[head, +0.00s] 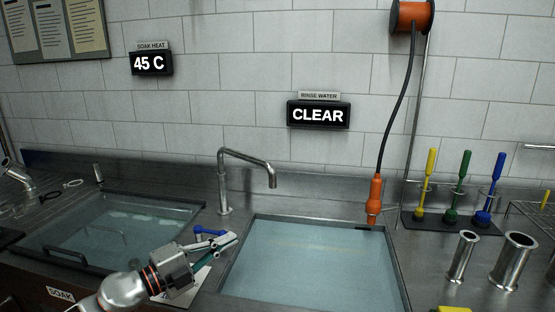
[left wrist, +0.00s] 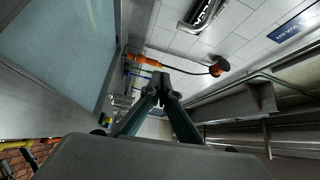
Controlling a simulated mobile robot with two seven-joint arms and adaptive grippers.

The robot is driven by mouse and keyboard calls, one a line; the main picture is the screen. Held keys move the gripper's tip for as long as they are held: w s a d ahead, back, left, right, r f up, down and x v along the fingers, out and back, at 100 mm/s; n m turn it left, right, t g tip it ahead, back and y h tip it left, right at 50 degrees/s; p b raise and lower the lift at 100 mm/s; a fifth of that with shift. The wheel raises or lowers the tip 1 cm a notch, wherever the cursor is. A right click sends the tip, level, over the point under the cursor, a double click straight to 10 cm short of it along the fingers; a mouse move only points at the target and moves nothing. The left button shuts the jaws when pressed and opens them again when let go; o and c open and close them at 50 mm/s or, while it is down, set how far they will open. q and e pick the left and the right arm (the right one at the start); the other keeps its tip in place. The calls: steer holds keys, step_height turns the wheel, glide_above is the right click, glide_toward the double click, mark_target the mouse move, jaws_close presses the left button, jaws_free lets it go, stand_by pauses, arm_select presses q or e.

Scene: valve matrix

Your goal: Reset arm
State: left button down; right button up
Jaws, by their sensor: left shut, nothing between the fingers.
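My left gripper (head: 232,240) comes in from the lower left of the head view. It is over the counter strip between the two basins, with its fingertips near the left edge of the rinse basin (head: 222,290). Its fingers are together, with nothing held. In the left wrist view the fingers of this gripper (left wrist: 168,78) meet at their tips. A small blue item (head: 208,231) shows just behind the fingers in the head view; I cannot tell whether they touch. My right gripper is not in view.
The glass-covered soak basin (head: 180,206) is at left. A faucet (head: 222,180) stands behind the gripper. An orange sprayer (head: 375,198) hangs on a hose from a reel (head: 411,16). Colored brushes (head: 464,172) and metal cylinders (head: 511,262) stand at right. Space above the rinse basin is free.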

arm_select(q)
steer(key=s+a+f+n+t+y, duration=0.2)
steer(key=s+a+f+n+y, duration=0.25)
steer(key=a+n+y, duration=0.3)
steer(key=s+a+f+n+t+y, duration=0.2)
steer(key=s+a+f+n+y, duration=0.3)
steer(key=n+y, duration=0.35)
steer(key=s+a+f+n+g+y, duration=0.1)
steer(key=s+a+f+n+g, duration=0.1)
steer(key=s+a+f+g, duration=0.6)
steer(key=s+a+f+n+g+y, duration=0.1)
steer(key=s+a+f+y, duration=0.2)
steer(key=s, duration=1)
steer(key=w+d+f+n+t+h, duration=0.1)
steer(key=d+f+n+t+h, duration=0.2)
steer(key=d+f+h, duration=0.5)
steer(key=shift+w+d+f+h, duration=0.35)
steer(key=shift+d+f+h, duration=0.05)
steer(key=shift+d+f, duration=3.65)
steer(key=shift+d+r, duration=0.2)
steer(key=shift+r, duration=0.05)
